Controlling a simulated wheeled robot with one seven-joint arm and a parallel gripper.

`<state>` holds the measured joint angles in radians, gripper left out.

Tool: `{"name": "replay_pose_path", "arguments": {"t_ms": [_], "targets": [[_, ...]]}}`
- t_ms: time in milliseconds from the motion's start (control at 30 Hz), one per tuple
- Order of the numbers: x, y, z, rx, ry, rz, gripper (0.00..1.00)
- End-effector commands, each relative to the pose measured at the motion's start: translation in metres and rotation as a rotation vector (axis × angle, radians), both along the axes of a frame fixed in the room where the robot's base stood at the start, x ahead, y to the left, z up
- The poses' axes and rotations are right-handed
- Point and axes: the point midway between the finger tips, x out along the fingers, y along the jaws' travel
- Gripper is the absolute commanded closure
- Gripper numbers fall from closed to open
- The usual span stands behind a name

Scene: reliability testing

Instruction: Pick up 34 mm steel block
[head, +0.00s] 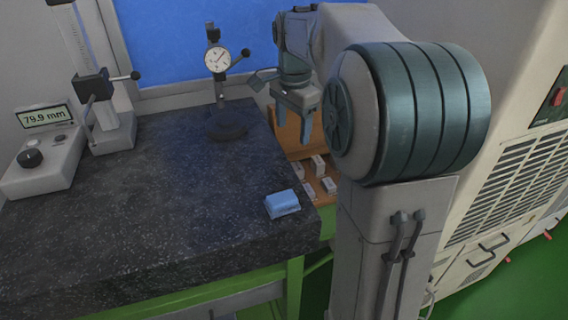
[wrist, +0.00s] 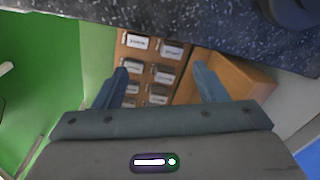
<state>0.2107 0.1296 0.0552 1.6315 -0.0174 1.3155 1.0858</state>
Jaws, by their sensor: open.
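Several small grey steel blocks sit in rows in a wooden case beside the dark stone table. In the head view, blocks (head: 329,185) and (head: 318,163) show in part behind my arm. In the wrist view, blocks (wrist: 137,42), (wrist: 172,50) and others sit in slots of the case (wrist: 118,55). Their markings are too small to read, so I cannot tell which is the 34 mm steel block. My gripper (head: 294,135) is open and empty, pointing down above the case. In the wrist view its fingers (wrist: 161,70) stand apart, with blocks visible between and beyond them.
The stone table (head: 150,220) lies left of the case. On it are a light-blue block (head: 282,203), a dial gauge on a stand (head: 217,59) and a height gauge with a display reading 79.9 mm (head: 46,117). The case's raised wooden lid (wrist: 235,85) stands close to my gripper.

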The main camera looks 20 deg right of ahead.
Motion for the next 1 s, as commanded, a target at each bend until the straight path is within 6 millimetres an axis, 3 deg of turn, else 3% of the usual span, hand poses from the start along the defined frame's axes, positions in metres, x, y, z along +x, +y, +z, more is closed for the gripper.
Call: {"name": "replay_pose_path", "arguments": {"t_ms": [33, 100, 300, 467, 700, 1000], "targets": [[0.014, -0.008, -0.012, 0.009, 0.017, -0.072, 0.35], [0.027, -0.016, -0.017, 0.017, 0.032, -0.16, 0.35], [0.046, -0.03, -0.027, 0.029, 0.058, -0.303, 0.35], [0.048, -0.032, -0.047, 0.03, 0.064, -0.322, 0.35], [0.047, -0.032, -0.093, 0.03, 0.064, -0.321, 0.35], [0.047, -0.032, -0.118, 0.03, 0.062, -0.32, 0.35]]}}
